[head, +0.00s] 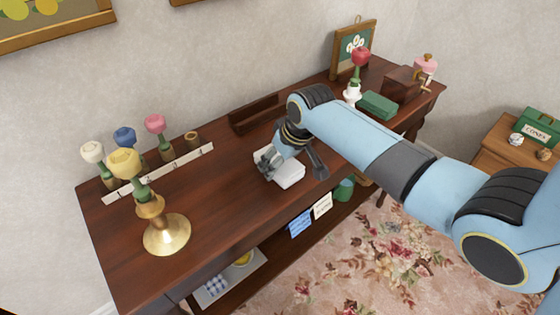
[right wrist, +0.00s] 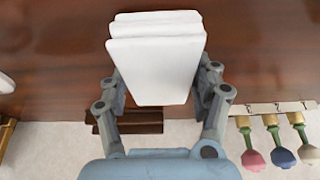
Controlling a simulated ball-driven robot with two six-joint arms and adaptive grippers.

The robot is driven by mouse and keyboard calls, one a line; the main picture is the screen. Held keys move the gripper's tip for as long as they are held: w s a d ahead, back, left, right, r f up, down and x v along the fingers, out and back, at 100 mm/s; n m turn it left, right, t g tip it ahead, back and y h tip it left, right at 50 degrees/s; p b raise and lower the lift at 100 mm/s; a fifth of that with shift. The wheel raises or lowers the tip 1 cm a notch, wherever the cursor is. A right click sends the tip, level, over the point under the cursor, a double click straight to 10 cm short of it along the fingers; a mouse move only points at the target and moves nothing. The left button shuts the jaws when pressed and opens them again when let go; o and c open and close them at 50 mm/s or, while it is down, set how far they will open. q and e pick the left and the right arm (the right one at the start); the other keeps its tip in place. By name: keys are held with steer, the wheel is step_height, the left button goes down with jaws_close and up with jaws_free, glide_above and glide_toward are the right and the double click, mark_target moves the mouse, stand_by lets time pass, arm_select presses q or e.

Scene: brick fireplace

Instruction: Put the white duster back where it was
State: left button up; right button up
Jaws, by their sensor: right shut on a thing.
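The white duster (head: 290,180) is a folded white block over the middle of the dark wooden table (head: 215,215). My right gripper (head: 287,168) is shut on it, with a finger on either side. In the right wrist view the duster (right wrist: 157,60) sits between the fingers of my right gripper (right wrist: 160,95). I cannot tell whether its underside touches the table. A narrow dark open wooden tray (head: 254,114) stands behind it at the table's back edge; it also shows in the right wrist view (right wrist: 140,125). My left gripper is not in view.
A white numbered strip (head: 158,172) with flowers in holders lies at the back left. A brass stand (head: 166,235) with a yellow flower is front left. A green box (head: 378,104), a red flower in a white vase (head: 352,92) and a framed picture (head: 353,45) are at the right.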

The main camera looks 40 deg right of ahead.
steer(key=shift+f, duration=0.15)
steer(key=o, duration=1)
steer(key=shift+o, duration=0.2)
steer(key=p+v, duration=0.1)
steer(key=v, duration=1.1)
steer(key=shift+p, duration=0.3)
